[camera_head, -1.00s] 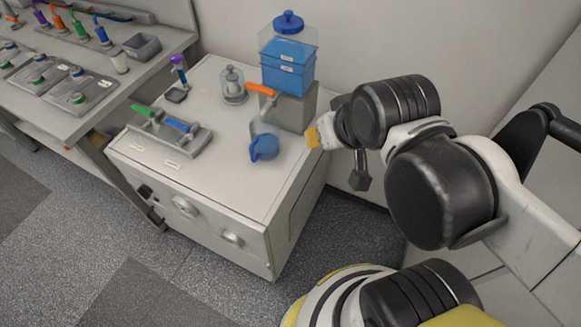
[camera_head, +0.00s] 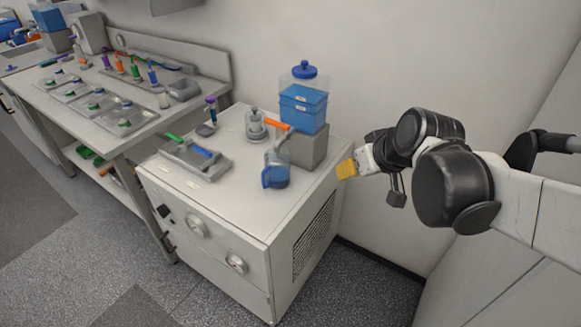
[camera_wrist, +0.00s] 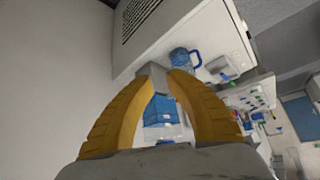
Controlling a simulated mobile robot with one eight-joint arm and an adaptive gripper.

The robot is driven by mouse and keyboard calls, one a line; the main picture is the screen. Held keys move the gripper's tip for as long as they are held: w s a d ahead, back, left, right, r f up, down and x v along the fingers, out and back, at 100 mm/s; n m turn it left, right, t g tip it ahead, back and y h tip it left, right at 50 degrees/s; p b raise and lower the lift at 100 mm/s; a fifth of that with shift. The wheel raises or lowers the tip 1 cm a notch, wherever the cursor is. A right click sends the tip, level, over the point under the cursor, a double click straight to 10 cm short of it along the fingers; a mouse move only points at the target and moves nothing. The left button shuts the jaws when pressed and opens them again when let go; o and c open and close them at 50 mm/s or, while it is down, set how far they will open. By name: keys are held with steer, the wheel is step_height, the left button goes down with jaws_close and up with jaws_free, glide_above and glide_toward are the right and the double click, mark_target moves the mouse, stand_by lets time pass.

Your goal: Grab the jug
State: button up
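The jug (camera_head: 277,177), clear with a blue lower part and handle, stands on the white cabinet top below a tap with an orange lever (camera_head: 278,125). In the wrist view the jug (camera_wrist: 181,59) shows just beyond the right finger's tip, its blue handle to the right. My gripper (camera_head: 346,169) has yellow fingers and hangs to the right of the jug, near the cabinet's right edge, apart from it. In the wrist view my gripper (camera_wrist: 160,78) is open, with a gap between the fingertips and nothing held.
A blue-filled tank (camera_head: 303,105) stands on a grey block (camera_head: 308,147) behind the jug. A glass vessel (camera_head: 256,126) and a grey tray with green and blue handles (camera_head: 195,158) share the cabinet top (camera_head: 243,190). A workbench (camera_head: 137,137) is at left.

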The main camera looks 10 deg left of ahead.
steer(key=w+a+f+n+g+y+b, duration=0.1)
steer(key=w+a+f+n, duration=0.1)
steer(key=w+a+f, duration=0.3)
steer(key=w+a+f+n+y+b, duration=0.1)
steer(key=w+a+f, duration=0.2)
steer(key=a, duration=0.4)
steer(key=n+y+b, duration=0.1)
steer(key=n+b, duration=0.1)
steer(key=b, duration=0.1)
glide_toward(263, 181)
steer(key=d+x, duration=0.1)
steer(key=x, duration=0.4)
steer(key=b+x, duration=0.2)
steer(key=x, duration=0.4)
steer(key=shift+w+a+f, duration=0.1)
steer(key=shift+w+a, duration=0.05)
steer(key=shift+a, duration=0.15)
jaws_close()
